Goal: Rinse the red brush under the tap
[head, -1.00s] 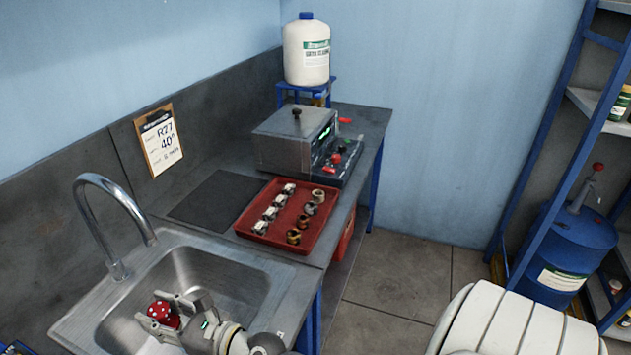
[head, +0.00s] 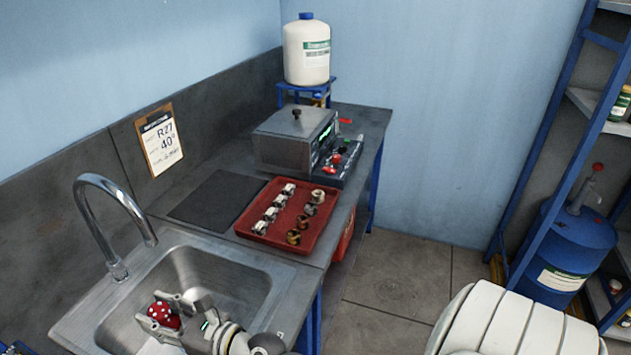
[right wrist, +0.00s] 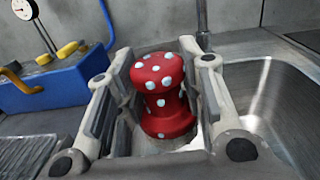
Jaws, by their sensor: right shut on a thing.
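The red brush (head: 160,310) shows as a red, waisted body with white dots. It is held between the fingers of my right gripper (head: 166,316), over the sink basin (head: 190,265). In the right wrist view the brush (right wrist: 163,92) stands about upright between the two grey finger pads; its lower end is hidden. The chrome tap (head: 101,179) arches over the basin's left side, its spout above and left of the brush in the head view. I see no water coming from it. My left gripper is not in view.
A red tray (head: 285,236) with several metal parts lies right of the sink, next to a dark mat (head: 214,198). A grey device (head: 285,145) stands behind. In the right wrist view a blue box (right wrist: 50,90) with a gauge stands beside the sink.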

